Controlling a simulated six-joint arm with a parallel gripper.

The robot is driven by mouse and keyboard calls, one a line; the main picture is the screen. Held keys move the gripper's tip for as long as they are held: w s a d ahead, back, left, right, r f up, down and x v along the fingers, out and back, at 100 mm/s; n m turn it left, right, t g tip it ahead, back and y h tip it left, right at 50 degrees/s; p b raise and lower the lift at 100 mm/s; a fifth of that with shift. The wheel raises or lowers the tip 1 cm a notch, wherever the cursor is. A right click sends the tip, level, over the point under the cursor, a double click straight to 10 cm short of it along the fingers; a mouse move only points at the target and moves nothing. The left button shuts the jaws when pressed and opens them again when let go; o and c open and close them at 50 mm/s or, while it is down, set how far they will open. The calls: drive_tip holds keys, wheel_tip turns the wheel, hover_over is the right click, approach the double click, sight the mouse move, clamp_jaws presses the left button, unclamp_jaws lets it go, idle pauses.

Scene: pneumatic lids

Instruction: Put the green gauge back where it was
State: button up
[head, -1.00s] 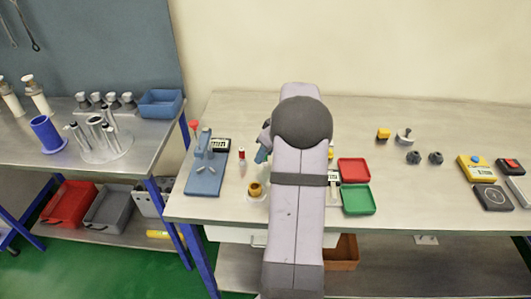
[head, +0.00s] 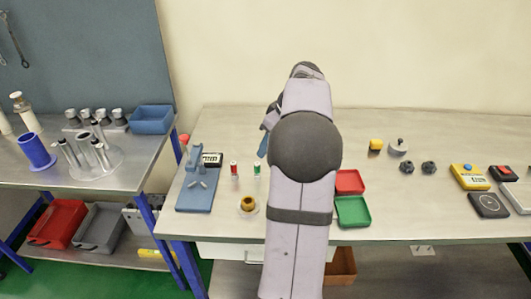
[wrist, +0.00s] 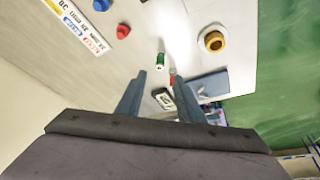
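The green gauge (head: 257,169) stands upright, just right of the similar red gauge (head: 234,169). In the wrist view the green gauge (wrist: 160,61) shows beyond my fingertips, and the red gauge (wrist: 172,78) shows partly near the right finger. My gripper (head: 264,141) is above and behind the gauges, partly hidden by my arm. In the wrist view my gripper (wrist: 161,80) has its two fingers wide apart, holding nothing. What lies directly under the green gauge is too small to tell.
A blue fixture (head: 197,193) with a black-and-white display (head: 212,159) stands left of the gauges. A brass-coloured cup (head: 248,203) sits in front. Red (head: 349,181) and green (head: 352,211) trays lie right of my arm. The table's back strip is clear.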

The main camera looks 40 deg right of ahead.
drive_tip(key=shift+s+r, duration=0.1)
drive_tip(key=shift+r, duration=0.2)
drive_tip(key=shift+a, duration=0.1)
drive_tip(key=s+a+f+m+g, duration=0.1)
drive_tip(key=a+f, duration=0.3)
drive_tip(key=a, duration=0.6)
drive_tip(key=s+a+f+g, duration=0.1)
drive_tip(key=a+f+g, duration=0.15)
drive_tip(key=a, duration=0.75)
drive_tip(key=s+a+f, duration=0.8)
drive_tip(key=s+a, duration=0.5)
drive_tip(key=s, duration=0.1)
drive_tip(key=shift+f+m+g+h, duration=0.15)
drive_tip(key=shift+m+g+h, duration=0.15)
drive_tip(key=shift+m+g, duration=0.15)
